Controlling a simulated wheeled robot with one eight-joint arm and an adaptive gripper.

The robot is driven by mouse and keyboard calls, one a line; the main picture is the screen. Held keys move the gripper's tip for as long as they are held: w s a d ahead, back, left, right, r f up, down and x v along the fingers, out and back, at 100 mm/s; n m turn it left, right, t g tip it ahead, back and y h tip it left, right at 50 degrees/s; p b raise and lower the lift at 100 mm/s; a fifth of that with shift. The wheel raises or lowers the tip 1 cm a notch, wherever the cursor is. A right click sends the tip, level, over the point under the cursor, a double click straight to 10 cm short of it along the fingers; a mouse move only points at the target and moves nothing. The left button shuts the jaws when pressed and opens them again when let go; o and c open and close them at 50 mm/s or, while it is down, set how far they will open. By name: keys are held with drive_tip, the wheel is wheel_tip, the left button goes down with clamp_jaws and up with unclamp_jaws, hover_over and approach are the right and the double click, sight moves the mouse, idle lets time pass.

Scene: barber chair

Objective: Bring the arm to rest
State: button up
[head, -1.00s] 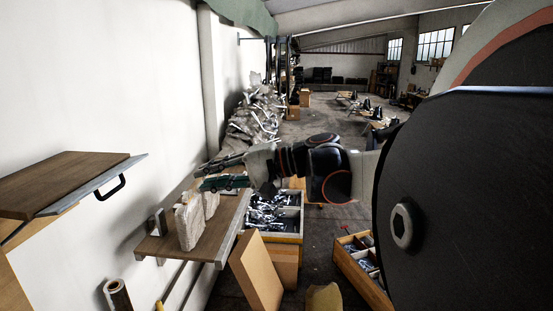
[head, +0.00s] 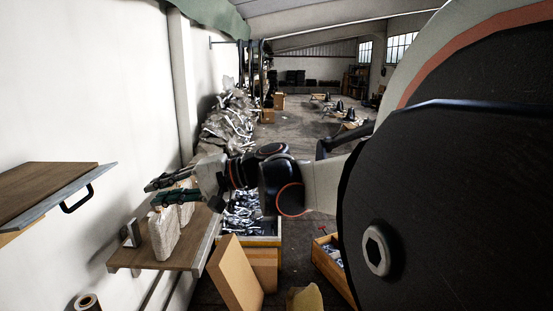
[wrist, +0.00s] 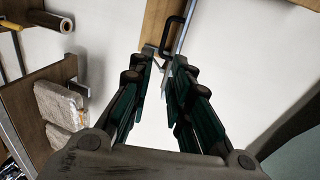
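My gripper (head: 170,190) shows in the head view at the end of my arm, pointing left toward the white wall, near and slightly above a pale stone-like block on a wall shelf.
A wooden shelf (head: 195,250) bears the pale block (head: 163,236). Nearer is a wooden cabinet top (head: 45,183) with a black handle (head: 77,200). A crate of metal pieces (head: 245,238) stands beyond the shelf, with a cardboard panel (head: 235,275) below. Open floor lies farther back.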

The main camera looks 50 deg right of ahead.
drive_tip(key=shift+w+a+f, duration=0.2)
drive_tip(key=shift+w+a, duration=0.2)
drive_tip(key=shift+a, duration=0.1)
drive_tip(key=shift+w+a+f, duration=0.15)
drive_tip(key=shift+w+a, duration=0.2)
drive_tip(key=shift+a, duration=0.15)
